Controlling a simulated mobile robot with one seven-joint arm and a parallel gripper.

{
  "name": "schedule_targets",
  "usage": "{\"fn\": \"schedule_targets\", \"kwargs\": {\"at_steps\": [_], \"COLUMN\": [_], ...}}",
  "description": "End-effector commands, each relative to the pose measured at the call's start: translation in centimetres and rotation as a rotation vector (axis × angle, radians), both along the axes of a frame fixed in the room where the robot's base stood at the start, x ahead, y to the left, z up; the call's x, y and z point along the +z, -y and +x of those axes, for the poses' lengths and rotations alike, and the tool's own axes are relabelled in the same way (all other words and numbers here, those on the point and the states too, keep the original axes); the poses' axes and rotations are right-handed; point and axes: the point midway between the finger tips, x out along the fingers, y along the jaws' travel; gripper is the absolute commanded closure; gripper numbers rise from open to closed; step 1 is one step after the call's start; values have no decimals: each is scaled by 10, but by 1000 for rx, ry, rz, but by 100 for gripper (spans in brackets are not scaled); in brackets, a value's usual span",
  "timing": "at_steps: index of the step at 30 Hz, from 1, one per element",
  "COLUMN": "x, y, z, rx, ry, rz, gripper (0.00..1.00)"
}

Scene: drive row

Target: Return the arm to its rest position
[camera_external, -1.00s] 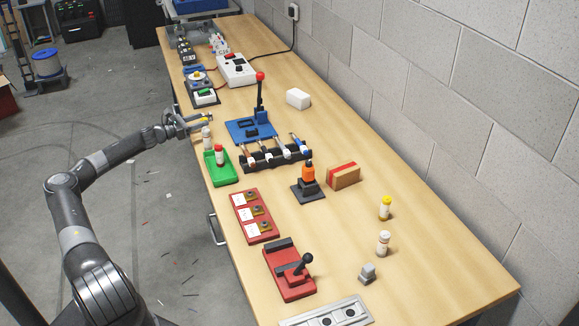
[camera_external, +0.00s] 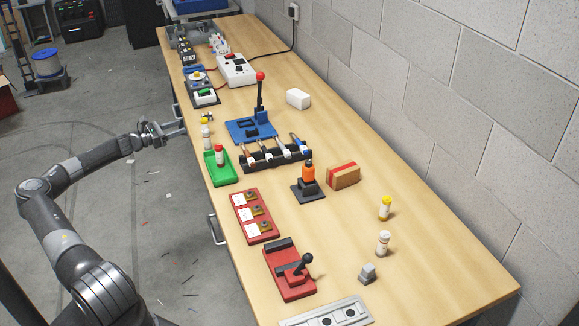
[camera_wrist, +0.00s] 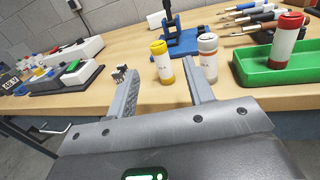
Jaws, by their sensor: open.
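My arm (camera_external: 95,158) reaches from the lower left toward the left edge of the workbench. My gripper (camera_external: 182,127) is at that edge, beside the bench, open. In the wrist view my gripper (camera_wrist: 160,80) shows two spread grey fingers with nothing held between them. A yellow-capped vial (camera_wrist: 161,62) and a white-capped vial (camera_wrist: 208,57) stand on the bench beyond the fingertips. In the external view the white-capped vial (camera_external: 207,138) stands by the bench edge, just right of the gripper, and the yellow cap (camera_external: 205,121) shows behind it.
A green tray (camera_external: 227,178) with a red-capped vial (camera_external: 219,155) lies close to the gripper. A blue lever fixture (camera_external: 240,133) and a tool rack (camera_external: 275,160) stand further in on the bench (camera_external: 400,270). The floor (camera_external: 100,100) left of the bench is open.

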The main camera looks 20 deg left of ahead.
Motion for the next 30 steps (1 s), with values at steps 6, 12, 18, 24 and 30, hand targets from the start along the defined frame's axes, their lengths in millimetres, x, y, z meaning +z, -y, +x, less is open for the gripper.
{"fn": "schedule_targets", "kwargs": {"at_steps": [6,12,18,24,30], "x": [36,42,33,27,26], "y": [106,217,281,327,355], "z": [22,10,-18,-52,-94], "rx": [-183,-410,-587,-757,-930], "ry": [33,56,76,105,141], "rz": [146,421,663,901,1150], "gripper": [52,52,52,52,52]}}
